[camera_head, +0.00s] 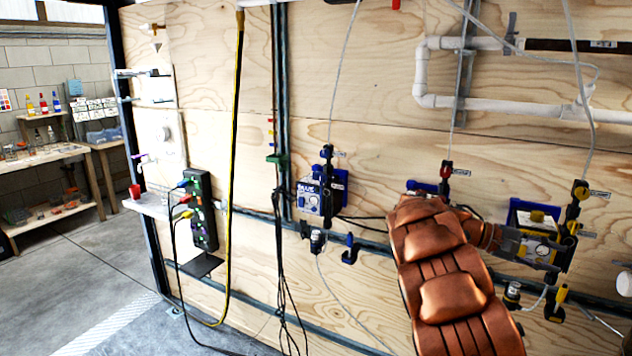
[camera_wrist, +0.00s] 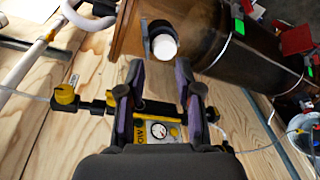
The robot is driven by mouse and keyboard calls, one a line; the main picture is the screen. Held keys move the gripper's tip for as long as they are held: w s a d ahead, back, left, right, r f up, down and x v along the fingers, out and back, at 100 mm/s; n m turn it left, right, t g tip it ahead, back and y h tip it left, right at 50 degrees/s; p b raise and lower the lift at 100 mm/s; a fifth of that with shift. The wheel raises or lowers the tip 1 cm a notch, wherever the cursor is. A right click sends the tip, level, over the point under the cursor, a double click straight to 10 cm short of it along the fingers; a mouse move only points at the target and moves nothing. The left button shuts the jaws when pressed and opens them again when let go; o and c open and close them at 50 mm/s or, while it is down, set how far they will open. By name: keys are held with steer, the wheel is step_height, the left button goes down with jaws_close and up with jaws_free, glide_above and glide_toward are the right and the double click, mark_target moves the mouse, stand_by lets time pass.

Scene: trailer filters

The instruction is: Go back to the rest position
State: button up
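My copper-coloured arm (camera_head: 445,270) reaches across the right of the head view to the plywood wall. My gripper (camera_head: 552,250) is at a yellow-and-black device with a gauge there. In the wrist view, the two dark fingers of my gripper (camera_wrist: 157,98) stand wide apart. The device with the round gauge (camera_wrist: 158,131) shows between and behind them, with no clear sign of a hold. My gripper partly hides it.
A blue pump unit (camera_head: 313,198) hangs left of my arm, with thin hoses and black cables nearby. White pipes (camera_head: 432,99) run above. A power strip (camera_head: 201,210) and small shelf (camera_head: 152,207) are further left. A large dark cylinder (camera_wrist: 255,62) is near my gripper. The left floor is open.

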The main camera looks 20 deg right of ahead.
steer(key=s+a+f+n+t+y, duration=0.1)
steer(key=s+a+f+t+y, duration=0.2)
steer(key=a, duration=1.3)
steer(key=s+a+f+n+t+y, duration=0.1)
steer(key=s+a+f+t+y, duration=0.2)
steer(key=s+a, duration=0.6)
steer(key=s+a+f+n+t+y, duration=0.1)
steer(key=s+a+f+t+y, duration=0.2)
steer(key=a, duration=2.2)
step_height(320, 180, down, 4)
steer(key=s+y, duration=0.3)
steer(key=shift+r+n, duration=0.2)
steer(key=shift+n, duration=0.1)
steer(key=shift+d, duration=0.2)
